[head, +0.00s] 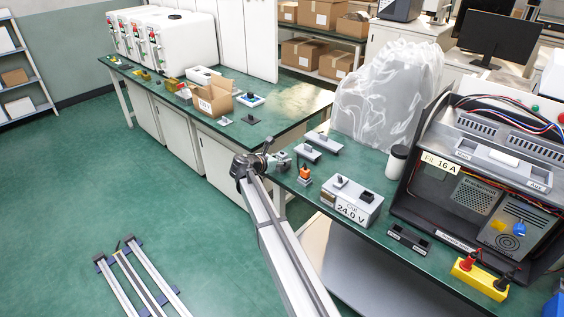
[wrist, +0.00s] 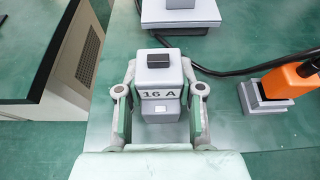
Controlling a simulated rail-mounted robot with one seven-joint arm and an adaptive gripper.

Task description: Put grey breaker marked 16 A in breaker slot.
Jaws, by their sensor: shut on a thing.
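A grey breaker marked 16 A (wrist: 158,82) with a black top block sits between the fingers of my gripper (wrist: 160,92) in the wrist view. The fingers touch both its sides. In the head view my gripper (head: 277,160) is at the left end of the right green bench; the breaker is too small there to make out. I cannot tell whether it touches the bench top. The open dark cabinet (head: 408,200) stands at the right, with a label reading 16 A (head: 440,161). I cannot clearly make out the breaker slot.
Near my gripper are an orange-topped plug (head: 304,174), grey blocks (head: 322,143) and a 24.0 V box (head: 352,200). A black two-pocket holder (head: 409,238), a dark-lidded cup (head: 397,161) and a yellow terminal block (head: 480,279) are near the cabinet. A plastic-covered object (head: 385,95) stands behind.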

